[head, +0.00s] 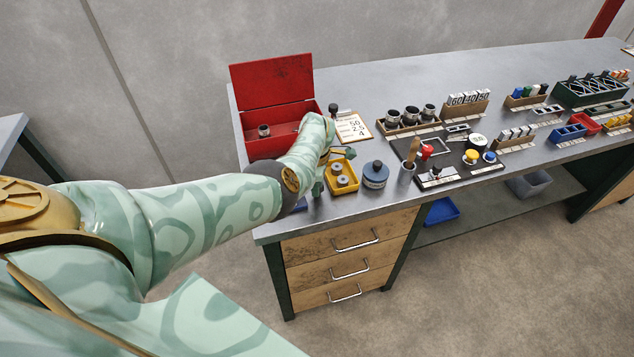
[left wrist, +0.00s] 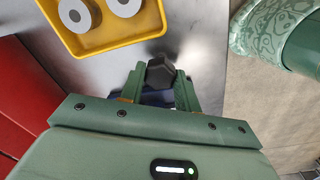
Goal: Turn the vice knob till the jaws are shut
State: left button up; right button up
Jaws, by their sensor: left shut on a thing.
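The black vice knob (left wrist: 161,72) shows in the left wrist view between the fingertips of my left gripper (left wrist: 159,86). The gripper is shut on it. A dark blue part (left wrist: 152,99), likely the vice body, shows just below the knob between the fingers. In the head view my left gripper (head: 317,185) points down at the near left corner of the bench. A bit of blue (head: 300,205) shows beside it. My arm hides the rest of the vice, and I cannot see how far apart its jaws are. My right gripper is in neither view.
A yellow tray (head: 355,184) with grey rings stands close to the right of my gripper. An open red box (head: 262,148) is behind it. A dark blue round container (head: 375,175) and a tool mat (head: 455,172) lie further right. The bench's front edge is close.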

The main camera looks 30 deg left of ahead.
pick_arm(q)
jog(key=o, duration=0.7)
notch_tip(320, 180, up, 16)
jog(key=p, duration=0.8)
jog(key=shift+s+d+r, duration=0.15)
jog(key=shift+s+r, duration=0.05)
jog(key=shift+s, duration=0.05)
